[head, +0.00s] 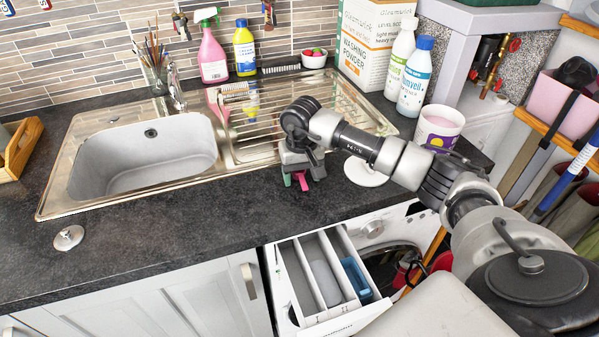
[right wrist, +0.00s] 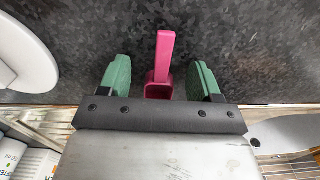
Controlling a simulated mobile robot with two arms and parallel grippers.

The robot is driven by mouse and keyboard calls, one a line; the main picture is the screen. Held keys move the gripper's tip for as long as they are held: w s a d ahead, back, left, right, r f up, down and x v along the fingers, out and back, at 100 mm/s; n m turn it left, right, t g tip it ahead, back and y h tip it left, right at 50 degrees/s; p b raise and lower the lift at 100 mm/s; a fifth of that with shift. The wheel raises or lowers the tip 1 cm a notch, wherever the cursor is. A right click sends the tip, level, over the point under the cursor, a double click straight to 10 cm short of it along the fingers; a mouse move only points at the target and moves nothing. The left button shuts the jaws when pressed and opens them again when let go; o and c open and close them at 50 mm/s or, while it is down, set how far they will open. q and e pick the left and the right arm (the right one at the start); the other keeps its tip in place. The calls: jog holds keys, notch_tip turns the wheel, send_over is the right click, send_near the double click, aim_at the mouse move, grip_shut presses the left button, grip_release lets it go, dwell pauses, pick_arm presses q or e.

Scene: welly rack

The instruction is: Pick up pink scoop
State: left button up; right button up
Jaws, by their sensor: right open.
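The pink scoop (right wrist: 162,62) lies on the dark worktop in the right wrist view, its handle pointing up in that picture. It sits between the two green fingertips of my right gripper (right wrist: 162,80), with a gap on each side. In the head view the gripper (head: 298,180) points down at the worktop in front of the drainer, and a bit of the pink scoop (head: 303,181) shows beside a green finger. My right gripper is open. The gripper body hides part of the scoop. My left gripper is not in view.
The sink and drainer (head: 240,150) lie behind the gripper. A white disc-shaped item (head: 365,176) is close on the right, and a tub (head: 440,125) stands farther right. An open detergent drawer (head: 318,275) juts out below the worktop edge. The worktop to the left is mostly clear.

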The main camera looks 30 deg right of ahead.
jog(key=c, duration=1)
